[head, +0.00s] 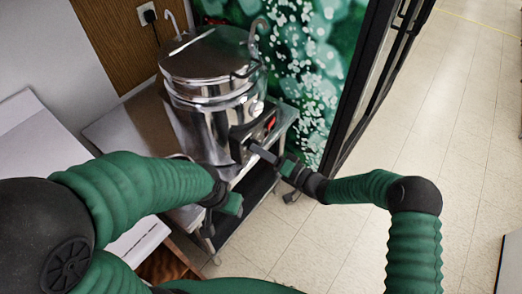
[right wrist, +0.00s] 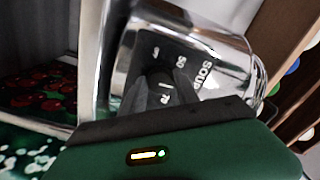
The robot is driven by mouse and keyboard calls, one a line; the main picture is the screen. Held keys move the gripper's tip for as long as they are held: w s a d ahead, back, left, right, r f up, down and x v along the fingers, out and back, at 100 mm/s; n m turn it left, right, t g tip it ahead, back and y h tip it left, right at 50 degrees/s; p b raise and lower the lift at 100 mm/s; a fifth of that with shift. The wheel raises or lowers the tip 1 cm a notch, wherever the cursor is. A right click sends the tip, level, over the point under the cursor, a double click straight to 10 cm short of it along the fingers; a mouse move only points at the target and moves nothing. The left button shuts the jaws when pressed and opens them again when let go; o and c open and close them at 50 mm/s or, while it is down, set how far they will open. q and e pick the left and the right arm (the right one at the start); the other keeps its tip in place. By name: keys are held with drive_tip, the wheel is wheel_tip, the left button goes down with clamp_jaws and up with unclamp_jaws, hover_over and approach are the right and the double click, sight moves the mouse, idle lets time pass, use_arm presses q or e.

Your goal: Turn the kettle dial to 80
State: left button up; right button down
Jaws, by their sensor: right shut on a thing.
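The kettle (head: 210,105) is a tall shiny steel pot with a lid and stands on a steel table. Its black control panel (head: 262,128) faces front right and has a small red area. My right gripper (head: 256,150) is at the lower part of this panel. In the right wrist view, its grey fingers are closed around the dial (right wrist: 163,84), which is dark and mostly hidden between them. White marks and the word SOUP show around it; the dial's setting cannot be read. My left gripper (head: 232,204) is low in front of the table, apart from the kettle; its fingers are unclear.
The steel table (head: 130,125) has bare top to the left of the kettle. A white counter (head: 40,130) is at the far left. A black-framed glass door or panel (head: 362,75) stands right of the kettle. Open tiled floor (head: 465,120) lies at right.

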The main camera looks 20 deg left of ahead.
drive_tip(key=shift+s+f+m, duration=0.1)
drive_tip(key=shift+f+m, duration=0.2)
drive_tip(key=shift+f, duration=0.05)
drive_tip(key=c, duration=1.3)
unclamp_jaws()
drive_tip(key=o, duration=0.4)
drive_tip(key=shift+c, duration=0.2)
drive_tip(key=shift+r, duration=0.2)
drive_tip(key=p+v, duration=0.1)
drive_tip(key=v, duration=1.6)
drive_tip(key=shift+w, duration=0.2)
